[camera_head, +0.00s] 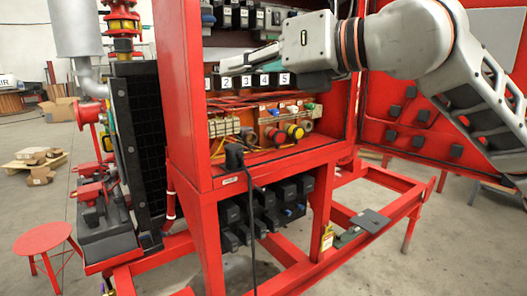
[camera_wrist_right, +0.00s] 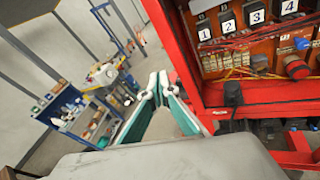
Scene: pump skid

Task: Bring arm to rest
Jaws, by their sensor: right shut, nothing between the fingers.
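My right arm comes in from the right in the head view and reaches left across the front of the red cabinet (camera_head: 182,100). Its gripper (camera_head: 226,66) is in front of the upper opening, fingers pointing left, above the wired lower shelf. In the right wrist view the two teal-padded fingers (camera_wrist_right: 158,86) meet at their tips with nothing between them. They show beside the left edge of the cabinet (camera_wrist_right: 178,45), and I cannot tell the gap to it. My left gripper is not in view.
Numbered modules (camera_head: 263,79) and colored connectors (camera_head: 294,131) fill the cabinet. A black cable (camera_head: 247,200) hangs down its front. A red door panel (camera_head: 405,115) stands open behind my arm. A red stool (camera_head: 42,239) is at lower left. Blue shelving (camera_wrist_right: 85,115) stands beyond open floor.

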